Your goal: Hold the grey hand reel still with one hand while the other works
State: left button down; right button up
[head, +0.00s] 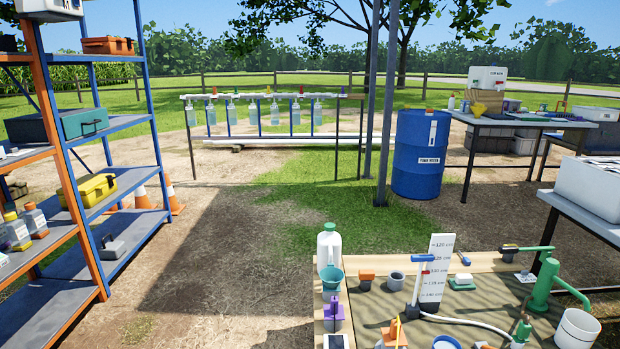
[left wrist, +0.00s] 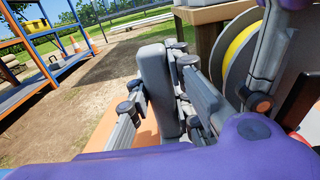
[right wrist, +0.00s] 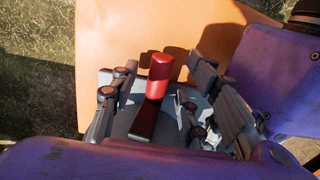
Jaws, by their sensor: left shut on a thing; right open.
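The grey hand reel shows in part in the left wrist view: a grey upright handle (left wrist: 153,75) and, to its right, a grey round flange (left wrist: 226,68) with yellow line (left wrist: 240,45) on the spool. My left gripper (left wrist: 166,106) is shut on the grey handle, with fingers on both sides of it. In the right wrist view a red knob (right wrist: 160,75) stands on a dark crank arm (right wrist: 145,124). My right gripper (right wrist: 160,108) is open, its fingers apart on either side of the knob. Neither gripper nor the reel can be made out in the head view.
An orange surface (right wrist: 120,30) lies beneath the crank. In the head view a worktable (head: 480,290) carries a white bottle (head: 329,245), a depth board (head: 437,265) and a green hand pump (head: 541,285). Shelves (head: 120,215) stand left, a blue drum (head: 421,160) farther back. Open ground lies between.

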notch_tip(320, 180, up, 12)
dwell(0.5)
jog(key=shift+f, duration=0.1)
jog(key=shift+f, duration=5.9)
grip_shut()
grip_release()
